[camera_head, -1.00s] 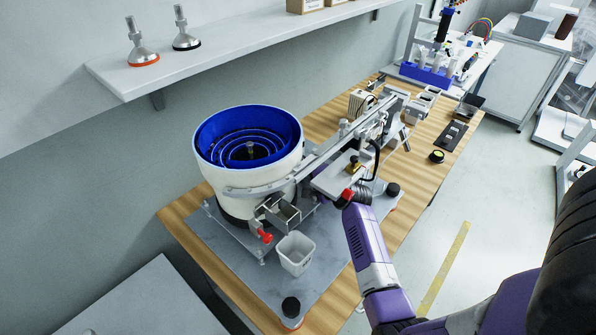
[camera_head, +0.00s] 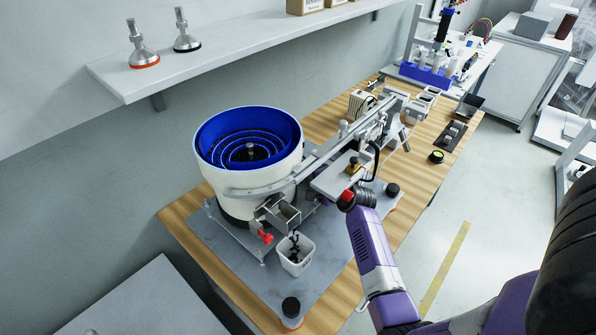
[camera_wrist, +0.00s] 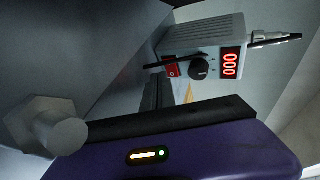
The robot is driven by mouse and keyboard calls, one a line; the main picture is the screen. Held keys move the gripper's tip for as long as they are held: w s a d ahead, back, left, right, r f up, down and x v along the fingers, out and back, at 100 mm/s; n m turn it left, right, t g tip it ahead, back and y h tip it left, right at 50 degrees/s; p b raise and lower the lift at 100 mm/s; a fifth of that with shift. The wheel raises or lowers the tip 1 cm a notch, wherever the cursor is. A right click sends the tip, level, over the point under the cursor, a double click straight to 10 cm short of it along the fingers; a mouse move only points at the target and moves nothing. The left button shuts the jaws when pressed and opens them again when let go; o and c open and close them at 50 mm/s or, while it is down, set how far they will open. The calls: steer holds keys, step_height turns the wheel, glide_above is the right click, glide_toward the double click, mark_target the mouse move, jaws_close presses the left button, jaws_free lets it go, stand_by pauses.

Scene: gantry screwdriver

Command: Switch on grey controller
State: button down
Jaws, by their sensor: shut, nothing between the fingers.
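The grey controller (camera_wrist: 205,52) shows in the upper middle of the wrist view. It is a ribbed grey box with a red rocker switch (camera_wrist: 172,68), a black knob (camera_wrist: 199,70) and a lit red display (camera_wrist: 230,63) reading 000. My gripper (camera_wrist: 160,74) is shut and empty, its dark fingers close to the switch end of the box. I cannot tell whether they touch the switch. In the head view the fingers are hidden behind my wrist beside the bowl feeder, and I cannot make out the controller there.
A bowl feeder (camera_head: 233,185) with a blue bowl stands on a grey plate (camera_head: 222,246). A white bin (camera_head: 293,264) beside it holds dark pieces. A metal rail (camera_head: 322,152) runs to the back right. A large bolt head (camera_wrist: 48,127) is close at left in the wrist view.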

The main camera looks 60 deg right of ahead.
steer(key=shift+s+a+p, duration=0.15)
steer(key=shift+s+p, duration=0.05)
steer(key=shift+s, duration=1.05)
steer(key=shift+s+a+p, duration=0.1)
steer(key=shift+s+p, duration=0.1)
steer(key=shift+s, duration=1.05)
